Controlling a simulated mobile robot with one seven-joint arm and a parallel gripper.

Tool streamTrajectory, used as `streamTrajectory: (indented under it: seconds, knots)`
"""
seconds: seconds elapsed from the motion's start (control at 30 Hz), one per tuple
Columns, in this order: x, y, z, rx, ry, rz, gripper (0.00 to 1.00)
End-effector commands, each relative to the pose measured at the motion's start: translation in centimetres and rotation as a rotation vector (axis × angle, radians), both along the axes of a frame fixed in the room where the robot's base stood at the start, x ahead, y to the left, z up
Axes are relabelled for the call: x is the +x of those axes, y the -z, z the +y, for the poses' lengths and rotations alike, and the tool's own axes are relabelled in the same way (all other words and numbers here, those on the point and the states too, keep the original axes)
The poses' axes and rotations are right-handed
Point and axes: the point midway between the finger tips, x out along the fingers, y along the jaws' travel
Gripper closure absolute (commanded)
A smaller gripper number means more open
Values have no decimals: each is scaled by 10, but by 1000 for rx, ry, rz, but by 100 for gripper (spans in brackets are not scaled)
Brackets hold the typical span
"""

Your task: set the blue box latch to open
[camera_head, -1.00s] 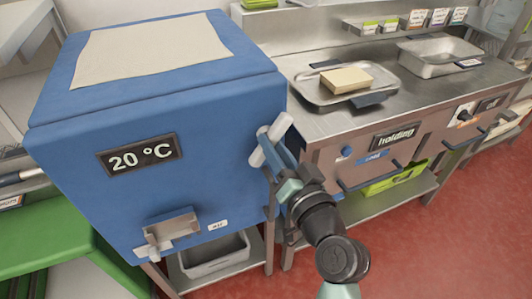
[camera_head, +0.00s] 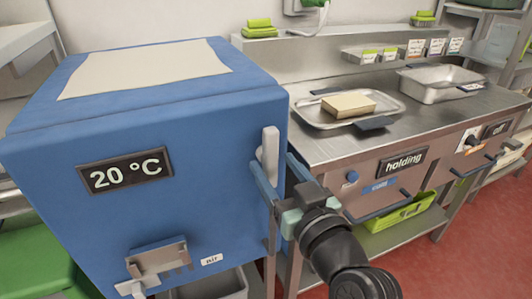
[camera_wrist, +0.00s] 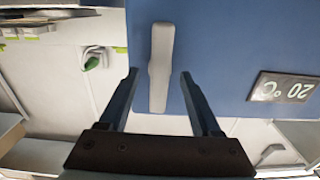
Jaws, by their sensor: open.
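The blue box (camera_head: 215,205) fills the left of the head view, its lid closed down. Its latch is a light grey bar (camera_head: 269,152) at the right edge of the front, standing about upright. My gripper (camera_head: 273,164) is open at the latch, one finger on each side of it in the picture. In the wrist view the latch (camera_wrist: 160,60) appears between the fingertips of my gripper (camera_wrist: 159,73), with a gap on both sides. I cannot tell how far the fingers reach around it in depth.
The display (camera_head: 125,170) reads 20 °C, above a metal bracket (camera_head: 157,258) on the box front. To the right, a steel counter (camera_head: 330,150) carries a tray (camera_head: 388,106) with a tan block and an empty pan (camera_head: 440,88). Red floor lies at the lower right.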

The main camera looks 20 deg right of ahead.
Motion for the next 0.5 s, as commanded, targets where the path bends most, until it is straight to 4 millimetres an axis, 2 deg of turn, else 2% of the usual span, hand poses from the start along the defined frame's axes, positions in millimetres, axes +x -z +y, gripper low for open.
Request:
streamTrajectory:
  seconds: [0.3, 0.5]
  knots:
    - [-40, 1, -2, -1, 2, 0, 35]
    - [-59, 1, -2, 0, 2, 0, 35]
